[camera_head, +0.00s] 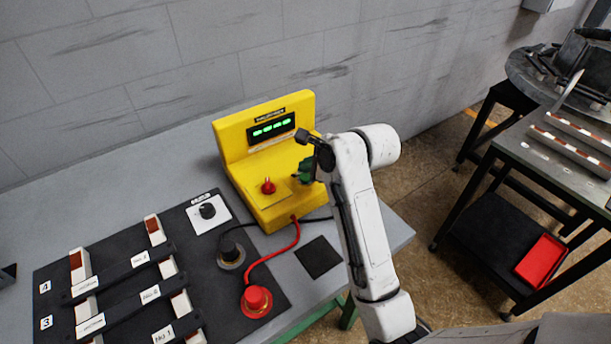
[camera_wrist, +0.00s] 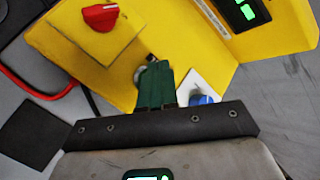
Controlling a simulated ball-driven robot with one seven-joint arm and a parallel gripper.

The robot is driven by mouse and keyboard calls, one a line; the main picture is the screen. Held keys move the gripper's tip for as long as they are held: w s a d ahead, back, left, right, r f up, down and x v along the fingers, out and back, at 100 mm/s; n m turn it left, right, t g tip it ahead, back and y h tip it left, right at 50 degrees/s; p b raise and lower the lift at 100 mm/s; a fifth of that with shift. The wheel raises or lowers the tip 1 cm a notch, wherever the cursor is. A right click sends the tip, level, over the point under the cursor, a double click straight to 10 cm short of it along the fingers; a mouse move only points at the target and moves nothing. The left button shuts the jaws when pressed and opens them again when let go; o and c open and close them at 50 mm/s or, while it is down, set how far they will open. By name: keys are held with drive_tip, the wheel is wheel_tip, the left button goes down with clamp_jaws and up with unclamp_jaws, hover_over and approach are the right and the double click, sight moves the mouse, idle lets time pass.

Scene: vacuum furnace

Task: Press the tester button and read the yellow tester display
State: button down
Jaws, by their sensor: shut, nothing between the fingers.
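The yellow tester (camera_head: 236,150) stands on the bench, its back panel upright. Its dark display (camera_head: 271,129) is lit with green characters, too small to read surely; its corner shows in the wrist view (camera_wrist: 243,12). A red knob (camera_head: 268,187) sits on the tester's top face, also in the wrist view (camera_wrist: 100,16). A blue button (camera_wrist: 203,100) on a white plate is partly hidden by my gripper body. My gripper (camera_head: 298,178) is shut and empty over the tester's right side. Its green fingertips (camera_wrist: 152,68) are beside a metal fitting, left of the blue button; contact cannot be told.
A black board (camera_head: 120,230) with labelled bars and a black dial (camera_head: 207,211) lies left. A red cable (camera_head: 272,257) runs from the tester to a red plug (camera_head: 257,300). A dark square pad (camera_head: 318,257) lies in front. A metal cart (camera_head: 560,155) stands right.

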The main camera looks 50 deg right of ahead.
drive_tip(key=shift+f, duration=0.1)
drive_tip(key=shift+f, duration=0.3)
drive_tip(key=shift+f, duration=0.4)
idle(0.9)
drive_tip(key=shift+r, duration=0.1)
drive_tip(key=shift+r+p, duration=0.75)
drive_tip(key=shift+p, duration=0.35)
wheel_tip(320, 180, up, 5)
drive_tip(key=p, duration=0.5)
drive_tip(key=shift+p, duration=0.3)
